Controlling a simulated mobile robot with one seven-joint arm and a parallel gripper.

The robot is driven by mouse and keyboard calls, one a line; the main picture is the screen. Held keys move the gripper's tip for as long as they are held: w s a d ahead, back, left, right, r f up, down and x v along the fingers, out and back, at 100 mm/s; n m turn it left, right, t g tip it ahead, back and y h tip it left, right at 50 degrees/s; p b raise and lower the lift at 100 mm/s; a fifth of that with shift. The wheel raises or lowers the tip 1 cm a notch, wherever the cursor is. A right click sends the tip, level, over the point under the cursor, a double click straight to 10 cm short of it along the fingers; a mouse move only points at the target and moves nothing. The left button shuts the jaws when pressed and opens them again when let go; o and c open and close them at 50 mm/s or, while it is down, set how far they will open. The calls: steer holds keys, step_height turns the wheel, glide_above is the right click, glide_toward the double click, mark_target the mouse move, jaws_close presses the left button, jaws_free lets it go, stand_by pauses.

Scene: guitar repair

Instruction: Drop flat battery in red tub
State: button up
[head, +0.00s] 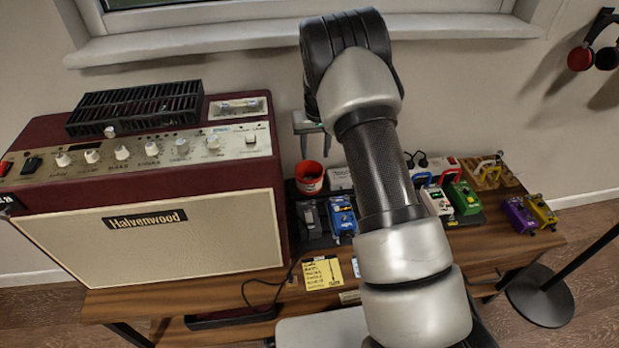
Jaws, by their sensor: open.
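A small red tub (310,178) stands on the wooden bench, just right of the amplifier. Its inside looks dark, with something pale in it too small to make out. My gripper (315,148) hangs above the tub with its fingers pointing down and apart, and nothing shows between them. It is partly hidden behind my arm. I cannot pick out the flat battery for sure.
A large maroon amplifier (170,232) fills the left of the bench (225,300). A blue pedal (342,216), a green pedal (464,197) and purple pedal (519,214) stand along it. A yellow note (322,273) lies near the front. My arm hides the middle.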

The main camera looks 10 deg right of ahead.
step_height(320, 180, up, 12)
steer(key=s+p, duration=0.1)
steer(key=shift+s+p, duration=0.35)
steer(key=shift+s, duration=0.05)
steer(key=shift+r, duration=0.1)
steer(key=s+r+t, duration=0.2)
steer(key=s+r, duration=1.4)
steer(key=r, duration=0.2)
steer(key=s+r+t+p, duration=0.1)
steer(key=s+r+t, duration=0.15)
steer(key=s, duration=1.85)
step_height(320, 180, up, 17)
steer(key=p, duration=1.6)
steer(key=shift+f+g+p, duration=0.15)
steer(key=shift+g+p, duration=0.15)
steer(key=shift+g, duration=0.05)
